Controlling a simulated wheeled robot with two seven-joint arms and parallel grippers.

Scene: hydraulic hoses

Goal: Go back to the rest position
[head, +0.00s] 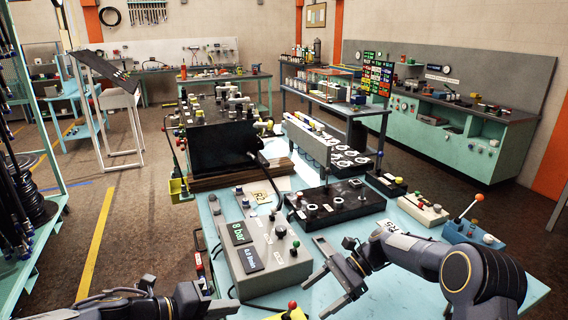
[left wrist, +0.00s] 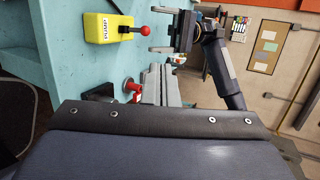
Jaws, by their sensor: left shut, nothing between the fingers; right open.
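My left gripper (head: 228,308) is low at the bottom edge of the head view, partly cut off. In the left wrist view its fingers (left wrist: 160,84) are together with nothing between them. My right gripper (head: 335,278) is open and empty over the front of the turquoise bench (head: 410,292), beside the grey box marked 8 bar (head: 262,240). It also shows in the left wrist view (left wrist: 174,36), its fingers apart. A yellow box with a red-knobbed lever (left wrist: 108,28) is on the bench near both grippers; it is mostly cut off in the head view.
A black box with round gauges or ports (head: 335,206) is behind the grey box. A cream box (head: 420,209) and a blue box with an orange-knobbed lever (head: 470,232) line the right side. A hose rack (head: 22,190) is at far left. Open floor lies between.

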